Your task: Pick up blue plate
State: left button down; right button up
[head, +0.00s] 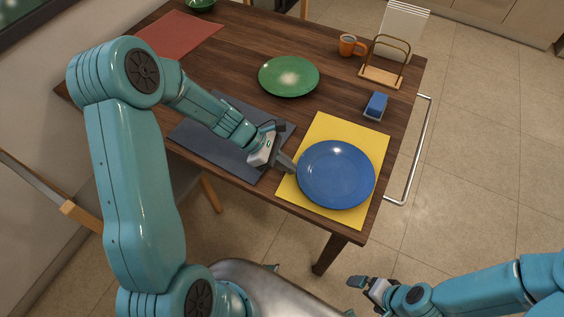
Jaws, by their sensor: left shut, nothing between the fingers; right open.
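The blue plate (336,175) is round and lies on a yellow placemat (318,129) at the table's near right corner. My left gripper (291,168) is shut, with its fingertips at the plate's left rim. I cannot tell whether they touch the rim, and nothing shows held between them. My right gripper (359,283) is open and empty, low over the floor in front of the table's near edge, well apart from the plate.
On the wooden table (231,55) are a green plate (289,76), a dark grey placemat (198,139), a red placemat (180,36), a blue sponge (376,105), an orange mug (347,46) and a napkin holder (383,75). A metal rail (417,150) runs along the right side. A chair stands left.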

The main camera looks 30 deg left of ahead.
aim_at(319, 179)
pick_arm(q)
jog(key=shift+d, duration=0.1)
jog(key=d, duration=0.1)
jog(key=w+d, duration=0.1)
jog(key=d, duration=0.1)
jog(key=d+b, duration=0.1)
jog(key=d, duration=0.1)
jog(key=shift+w, duration=0.3)
pick_arm(e)
jog(key=shift+f, duration=0.5)
pick_arm(q)
jog(key=shift+a, duration=0.1)
